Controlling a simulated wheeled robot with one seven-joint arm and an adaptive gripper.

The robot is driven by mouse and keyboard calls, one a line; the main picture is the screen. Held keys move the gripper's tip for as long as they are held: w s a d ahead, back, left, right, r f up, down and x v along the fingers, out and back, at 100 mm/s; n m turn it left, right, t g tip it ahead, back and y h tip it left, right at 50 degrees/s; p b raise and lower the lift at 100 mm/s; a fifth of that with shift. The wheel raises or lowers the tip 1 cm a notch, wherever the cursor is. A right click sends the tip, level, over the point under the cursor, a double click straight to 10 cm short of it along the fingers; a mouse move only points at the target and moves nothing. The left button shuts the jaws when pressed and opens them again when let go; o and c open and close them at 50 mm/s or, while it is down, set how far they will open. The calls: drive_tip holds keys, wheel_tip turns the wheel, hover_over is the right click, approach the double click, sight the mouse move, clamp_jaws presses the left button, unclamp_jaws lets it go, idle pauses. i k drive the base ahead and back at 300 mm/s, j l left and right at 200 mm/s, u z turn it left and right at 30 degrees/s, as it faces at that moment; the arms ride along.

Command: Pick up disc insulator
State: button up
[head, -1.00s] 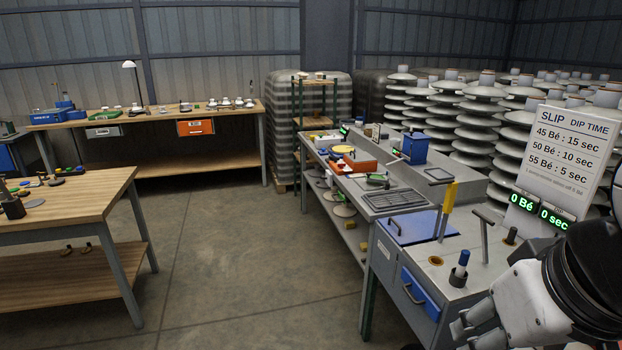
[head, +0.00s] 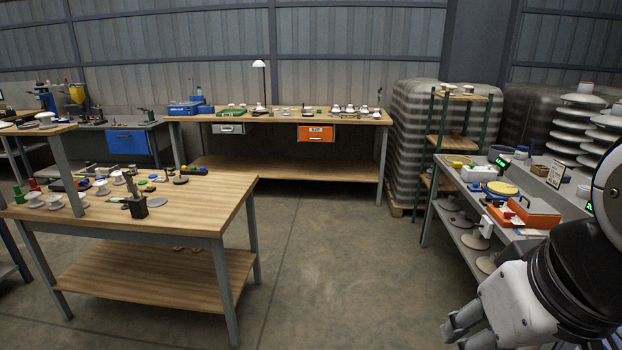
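Several things that look like disc insulators are in the head view; I cannot tell which one the task means. Small white ones (head: 55,202) stand on the near left wooden table (head: 215,205). More white ones (head: 350,109) stand in a row on the back wooden bench (head: 285,119). Larger pale discs (head: 478,241) lie on the lower shelf of the right workbench. My gripper (head: 458,330) is low at the right, partly cut off by the frame edge, far from the left table and the back bench. Nothing shows in it, and its finger gap is unclear.
The right workbench (head: 432,190) carries a yellow round piece (head: 503,188) and an orange box (head: 535,212). A green-posted shelf rack (head: 455,140) and wrapped stacks (head: 412,130) stand behind it. Clear concrete floor (head: 335,260) lies between the left table and right workbench.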

sight(461, 220)
drive_tip(key=i, duration=1.9)
drive_tip(key=i+z, duration=0.15)
drive_tip(key=i, duration=0.3)
drive_tip(key=i+j+z, duration=0.15)
drive_tip(key=i, duration=0.35)
drive_tip(key=i+j+z, duration=0.15)
drive_tip(key=i, duration=0.3)
drive_tip(key=i+j+z, duration=0.1)
drive_tip(key=i+j, duration=0.2)
drive_tip(key=i, duration=0.15)
drive_tip(key=i+j+z, duration=0.5)
drive_tip(key=i+l, duration=0.1)
